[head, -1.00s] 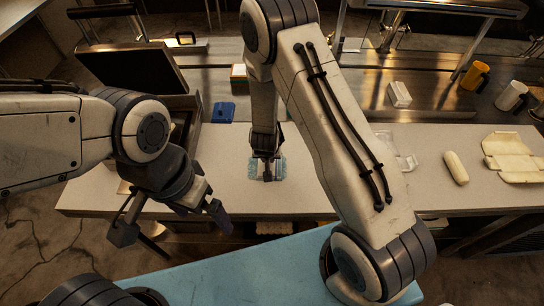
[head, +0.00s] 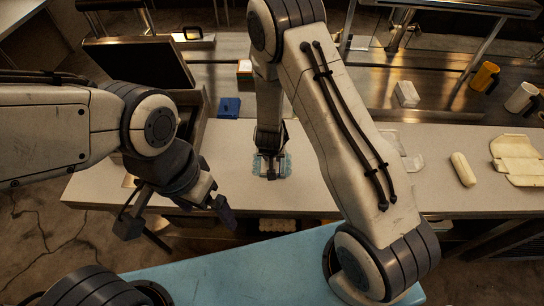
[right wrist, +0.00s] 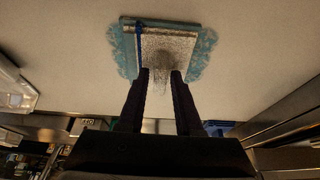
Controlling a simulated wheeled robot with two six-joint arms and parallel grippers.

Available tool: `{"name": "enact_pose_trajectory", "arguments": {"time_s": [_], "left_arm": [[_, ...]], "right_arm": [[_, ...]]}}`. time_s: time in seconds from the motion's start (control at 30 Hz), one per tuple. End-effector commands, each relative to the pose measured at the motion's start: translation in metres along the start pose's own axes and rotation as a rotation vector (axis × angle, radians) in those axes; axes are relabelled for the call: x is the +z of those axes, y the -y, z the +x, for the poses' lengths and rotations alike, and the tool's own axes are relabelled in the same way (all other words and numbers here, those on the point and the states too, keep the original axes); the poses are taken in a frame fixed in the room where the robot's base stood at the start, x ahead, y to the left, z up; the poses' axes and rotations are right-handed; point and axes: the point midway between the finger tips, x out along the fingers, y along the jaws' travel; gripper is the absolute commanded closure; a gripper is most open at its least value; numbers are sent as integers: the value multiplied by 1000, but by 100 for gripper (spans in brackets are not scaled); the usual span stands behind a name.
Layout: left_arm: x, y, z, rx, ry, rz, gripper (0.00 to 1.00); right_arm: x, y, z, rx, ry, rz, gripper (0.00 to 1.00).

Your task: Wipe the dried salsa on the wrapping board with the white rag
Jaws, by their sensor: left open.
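The long pale wrapping board (head: 350,185) runs across the head view. My right gripper (right wrist: 161,75) points down at it, left of centre. In the right wrist view its fingertips are at a folded whitish-grey rag (right wrist: 186,46) with a blue stripe, and a bunched lump of cloth fills the gap between them. The rag lies on a ragged-edged teal patch (right wrist: 207,48), which also shows around the fingers in the head view (head: 286,166). I see no red stain; anything under the rag is hidden. My left gripper (head: 178,216) is open and empty, by the board's front edge.
A pale roll (head: 462,169) and flat wrappers (head: 517,157) lie to the right. An open-lidded dark box (head: 140,65) stands back left.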

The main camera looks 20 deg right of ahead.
Motion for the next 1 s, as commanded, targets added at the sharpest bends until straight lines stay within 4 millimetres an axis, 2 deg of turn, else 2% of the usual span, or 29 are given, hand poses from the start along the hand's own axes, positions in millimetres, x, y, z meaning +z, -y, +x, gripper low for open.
{"name": "enact_pose_trajectory", "arguments": {"time_s": [0.2,0.3,0.57,1.0], "left_arm": [[0,0,5,0,0,0,0],[0,0,4,0,0,0,0],[0,0,0,0,0,0,0],[-2,-3,-41,0,0,0,0]], "right_arm": [[2,0,6,0,0,0,66],[2,0,5,0,0,0,100],[0,0,1,0,0,0,100],[-16,0,-39,0,0,0,100]]}}
